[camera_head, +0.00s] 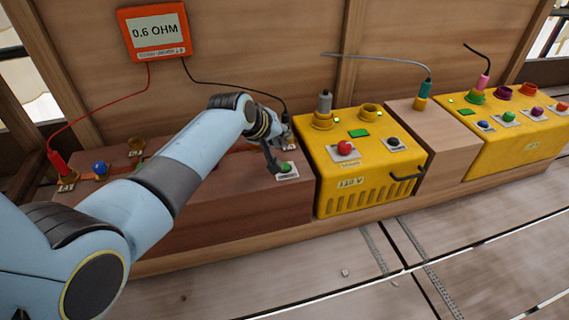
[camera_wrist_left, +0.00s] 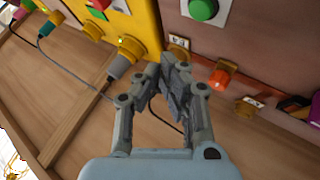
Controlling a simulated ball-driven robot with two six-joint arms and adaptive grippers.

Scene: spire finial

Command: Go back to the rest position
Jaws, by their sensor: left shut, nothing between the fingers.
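My left gripper (camera_head: 277,155) reaches over the right end of the dark red-brown panel (camera_head: 225,215) in the head view. Its fingertips are near a green button (camera_head: 286,167) on a pale plate. In the left wrist view the two fingers (camera_wrist_left: 172,85) are closed together and hold nothing. Beyond them are a large green button (camera_wrist_left: 203,9) and an orange part (camera_wrist_left: 219,77). A grey plug (camera_wrist_left: 122,65) in a yellow socket is left of the fingers. A black cable runs down behind them. Whether the fingertips touch anything is unclear. My right gripper is out of view.
An orange meter (camera_head: 155,33) reading 0.6 OHM hangs on the wooden wall, with red and black leads. A red plug (camera_head: 60,165) stands at the far left. A yellow box (camera_head: 365,175) with a front handle stands right of the panel. A second yellow box (camera_head: 520,135) is farther right.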

